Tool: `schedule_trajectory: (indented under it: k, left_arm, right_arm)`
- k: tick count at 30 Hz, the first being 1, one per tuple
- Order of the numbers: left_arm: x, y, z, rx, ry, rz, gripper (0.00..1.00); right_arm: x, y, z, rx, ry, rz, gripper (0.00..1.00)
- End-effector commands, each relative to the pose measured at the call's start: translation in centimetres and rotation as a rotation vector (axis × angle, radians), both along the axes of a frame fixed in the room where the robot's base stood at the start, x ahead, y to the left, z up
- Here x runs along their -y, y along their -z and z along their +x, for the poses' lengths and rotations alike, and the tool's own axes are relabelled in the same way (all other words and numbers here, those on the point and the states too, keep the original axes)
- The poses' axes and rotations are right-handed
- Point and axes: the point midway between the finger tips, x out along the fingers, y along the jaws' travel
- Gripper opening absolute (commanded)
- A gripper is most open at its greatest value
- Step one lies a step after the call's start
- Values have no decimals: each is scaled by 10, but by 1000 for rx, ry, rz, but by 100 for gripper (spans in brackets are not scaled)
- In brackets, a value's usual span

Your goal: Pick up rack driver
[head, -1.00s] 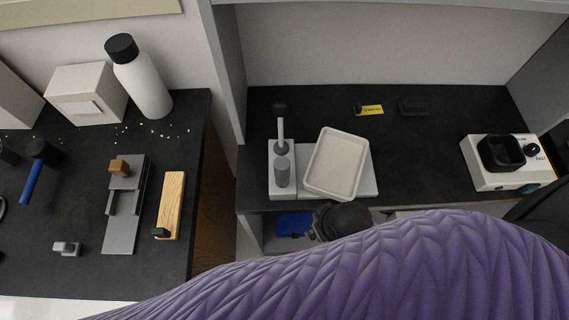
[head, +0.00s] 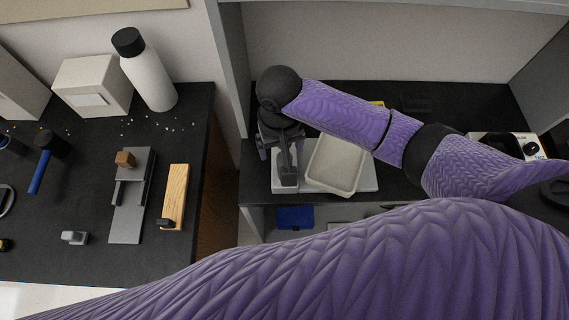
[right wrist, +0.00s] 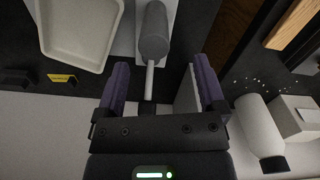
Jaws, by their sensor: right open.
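I take the rack driver to be the tool with a thick grey handle (right wrist: 154,32) and a thin pale shaft (right wrist: 149,80) at the white stand in the hood. In the head view its grey part (head: 287,178) is mostly covered by my right gripper (head: 281,158). In the right wrist view my right gripper (right wrist: 160,65) is open, with purple fingers on either side of the shaft. The shaft lies between them in the picture with gaps on both sides; I cannot tell the depth. The handle lies beyond the fingertips. My left gripper is not in view.
A pale tray (head: 337,166) sits tilted right beside the stand. A white device (head: 500,140) stands at the hood's right, partly behind my arm. The left bench holds a white bottle (head: 150,78), a box (head: 92,88), a grey fixture (head: 128,215) and a wooden block (head: 174,195).

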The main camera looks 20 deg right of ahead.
Motion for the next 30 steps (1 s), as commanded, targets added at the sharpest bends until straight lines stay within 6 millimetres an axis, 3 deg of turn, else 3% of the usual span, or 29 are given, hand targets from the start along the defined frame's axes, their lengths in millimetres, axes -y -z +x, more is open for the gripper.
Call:
schedule_trajectory:
  k: [10, 19, 30]
  left_arm:
    - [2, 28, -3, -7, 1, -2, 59]
    - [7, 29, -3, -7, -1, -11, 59]
    - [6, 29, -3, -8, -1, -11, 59]
  right_arm:
    - [7, 66, -4, 0, -3, 2, 89]
    - [7, 72, -3, 4, -4, 3, 89]
    - [7, 72, -3, 4, -4, 3, 11]
